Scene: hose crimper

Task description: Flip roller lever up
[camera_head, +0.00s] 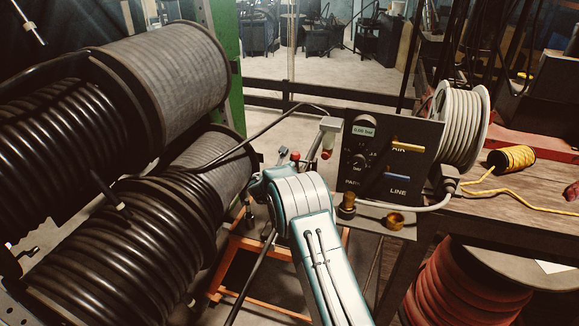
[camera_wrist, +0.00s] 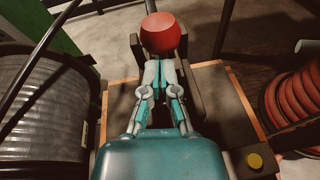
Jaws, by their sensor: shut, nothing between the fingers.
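A lever with a round red knob (camera_wrist: 164,33) stands just beyond my fingertips in the wrist view, between dark upright brackets. A small red knob (camera_head: 295,156) also shows just past the end of my arm in the head view. My gripper (camera_wrist: 160,70) is shut and empty, its fingers pointing at the base of the knob. The fingertips overlap the lever's lower part in the picture; I cannot tell whether they touch it. In the head view my arm hides most of the gripper and the lever's lower part.
Large black hose reels (camera_head: 110,240) fill the left side. A dark control panel (camera_head: 380,165) with yellow and blue levers stands to the right. An orange frame (camera_head: 232,297) lies below. A red hose coil (camera_head: 460,285) sits under the wooden bench (camera_head: 520,200).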

